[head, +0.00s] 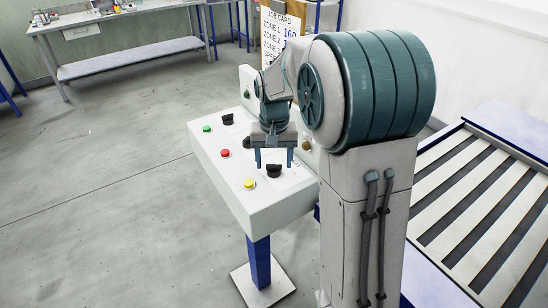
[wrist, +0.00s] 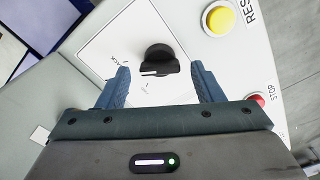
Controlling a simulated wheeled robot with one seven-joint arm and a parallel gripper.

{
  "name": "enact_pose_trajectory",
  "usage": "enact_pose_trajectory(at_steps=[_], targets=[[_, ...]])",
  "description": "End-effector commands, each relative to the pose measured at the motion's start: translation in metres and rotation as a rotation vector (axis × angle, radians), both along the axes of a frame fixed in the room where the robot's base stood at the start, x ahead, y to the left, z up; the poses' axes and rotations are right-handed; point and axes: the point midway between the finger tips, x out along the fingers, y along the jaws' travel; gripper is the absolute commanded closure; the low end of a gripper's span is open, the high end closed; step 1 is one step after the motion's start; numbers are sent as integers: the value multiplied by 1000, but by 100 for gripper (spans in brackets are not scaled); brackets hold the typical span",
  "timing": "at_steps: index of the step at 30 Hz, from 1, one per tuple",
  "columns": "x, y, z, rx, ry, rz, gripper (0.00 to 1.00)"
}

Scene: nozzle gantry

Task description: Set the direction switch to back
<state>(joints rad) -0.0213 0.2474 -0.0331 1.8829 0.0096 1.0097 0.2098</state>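A black rotary switch (wrist: 157,60) with a white pointer line sits on a white label plate in the wrist view. Partly readable lettering ending in "CK" stands near it. It also shows in the head view (head: 274,170) near the panel's front right. My gripper (wrist: 163,82) is open, its two blue fingers on either side of the knob's near side, with nothing between them. In the head view my gripper (head: 273,160) hangs over the panel just behind this knob. I cannot tell whether the fingers touch the panel. A second black switch (head: 228,119) is at the panel's back left.
The white control panel (head: 228,183) stands on a blue post. It carries a yellow button (head: 249,184), a red button (head: 225,153) and a green button (head: 207,128). A roller conveyor (head: 480,200) is at right. A job card (head: 279,40) stands behind. Open floor lies left.

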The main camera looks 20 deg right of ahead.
Motion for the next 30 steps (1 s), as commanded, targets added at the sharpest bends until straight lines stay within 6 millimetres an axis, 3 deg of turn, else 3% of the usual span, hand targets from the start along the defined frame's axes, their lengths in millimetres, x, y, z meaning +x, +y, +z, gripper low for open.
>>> enact_pose_trajectory(at_steps=[4,8,21,30], targets=[[0,0,6,0,-1,1,39],[1,0,26,0,-4,1,39],[1,0,119,-1,-3,0,39],[0,0,138,0,-1,-1,39]])
